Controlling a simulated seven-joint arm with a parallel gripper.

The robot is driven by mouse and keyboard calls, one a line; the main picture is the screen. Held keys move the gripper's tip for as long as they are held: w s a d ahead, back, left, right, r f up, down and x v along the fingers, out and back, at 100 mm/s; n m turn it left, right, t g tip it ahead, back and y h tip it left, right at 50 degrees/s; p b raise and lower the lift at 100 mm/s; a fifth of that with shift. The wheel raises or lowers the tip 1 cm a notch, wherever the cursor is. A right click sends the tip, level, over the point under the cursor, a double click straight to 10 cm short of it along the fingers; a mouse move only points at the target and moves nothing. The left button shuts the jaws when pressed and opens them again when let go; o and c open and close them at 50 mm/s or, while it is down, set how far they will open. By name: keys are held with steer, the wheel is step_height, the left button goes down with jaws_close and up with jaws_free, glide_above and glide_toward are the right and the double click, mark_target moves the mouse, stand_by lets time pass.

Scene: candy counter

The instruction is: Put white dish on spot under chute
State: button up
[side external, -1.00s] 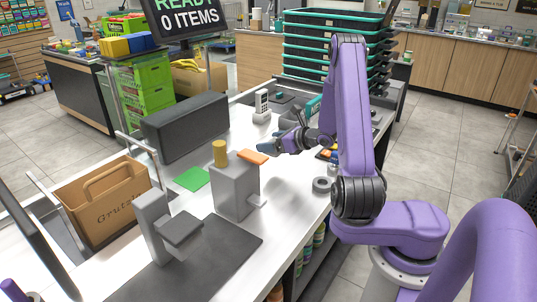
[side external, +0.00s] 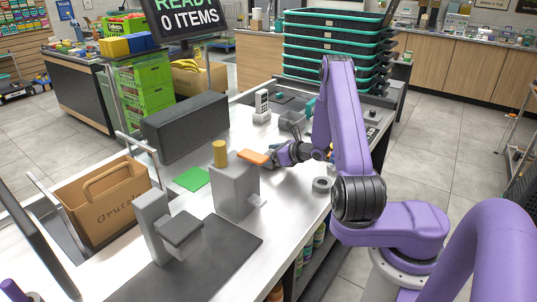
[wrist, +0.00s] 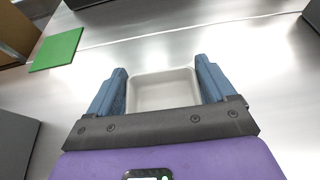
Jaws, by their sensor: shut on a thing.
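My gripper (wrist: 161,68) is shut on the white dish (wrist: 165,92), a shallow square tray, with one finger on each side of it in the wrist view. In the side view my gripper (side external: 272,160) is just right of the orange piece on the dispenser, and the dish is not clearly visible there. A grey box dispenser (side external: 235,192) with a yellow knob (side external: 219,153) and an orange piece (side external: 253,157) stands on the counter. A small ledge (side external: 257,202) juts from its lower right side. I cannot make out a marked spot under a chute.
A green square (side external: 192,180) lies left of the dispenser and also shows in the wrist view (wrist: 57,49). A grey stand with a platform (side external: 183,229) is in front. A dark block (side external: 187,127), a grey ring (side external: 322,185) and a grey container (side external: 292,121) stand around.

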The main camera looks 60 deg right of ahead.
steer(key=shift+f, duration=0.15)
steer(key=o, duration=0.9)
steer(key=shift+s+r, duration=0.1)
steer(key=shift+r, duration=0.1)
steer(key=v, duration=1.1)
steer(key=shift+s+r, duration=0.2)
steer(key=shift+s, duration=0.15)
steer(key=shift+c, duration=0.7)
